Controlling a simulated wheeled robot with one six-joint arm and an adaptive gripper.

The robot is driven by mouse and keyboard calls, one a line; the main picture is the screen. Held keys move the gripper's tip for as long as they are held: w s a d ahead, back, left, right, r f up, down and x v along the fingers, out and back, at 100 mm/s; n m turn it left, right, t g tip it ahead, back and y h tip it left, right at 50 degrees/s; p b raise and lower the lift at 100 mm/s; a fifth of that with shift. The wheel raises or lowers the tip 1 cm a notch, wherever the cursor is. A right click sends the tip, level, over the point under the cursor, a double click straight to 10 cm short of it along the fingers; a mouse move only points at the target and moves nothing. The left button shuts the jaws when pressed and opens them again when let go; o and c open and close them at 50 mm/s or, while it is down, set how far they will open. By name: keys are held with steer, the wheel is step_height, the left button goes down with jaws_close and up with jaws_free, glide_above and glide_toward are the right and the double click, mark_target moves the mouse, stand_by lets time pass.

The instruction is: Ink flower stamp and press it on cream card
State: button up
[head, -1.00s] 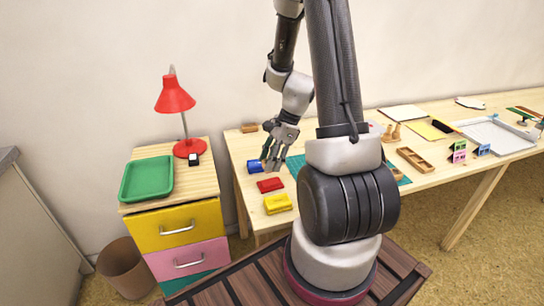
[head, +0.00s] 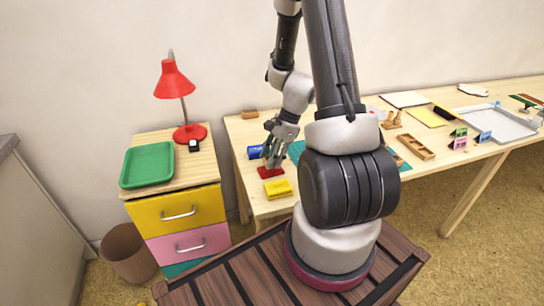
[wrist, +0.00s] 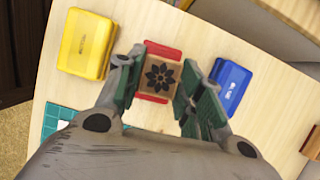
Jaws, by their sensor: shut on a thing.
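My gripper (wrist: 157,82) is shut on a wooden block stamp (wrist: 160,74) with a dark flower on its upper face. It holds the stamp over the red inkpad (wrist: 164,50), whose red edges show on both sides of the block. The stamp's underside is hidden, so I cannot tell whether it touches the pad. In the head view my gripper (head: 274,158) reaches down at the red inkpad (head: 270,172), and the stamp is hard to make out. A pale sheet (head: 404,99) lies far along the table; I cannot tell if it is the cream card.
The yellow inkpad (wrist: 86,43) and blue inkpad (wrist: 230,84) flank the red one. A teal mat (wrist: 60,117) lies close by. A wooden tray (head: 415,146), yellow sheet (head: 429,117) and grey tray (head: 499,124) are further right. A red lamp (head: 174,80) stands left.

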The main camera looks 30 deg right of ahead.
steer(key=shift+f, duration=0.6)
stand_by(1.5)
steer(key=shift+r, duration=0.2)
steer(key=shift+r, duration=0.45)
steer(key=shift+r, duration=2.75)
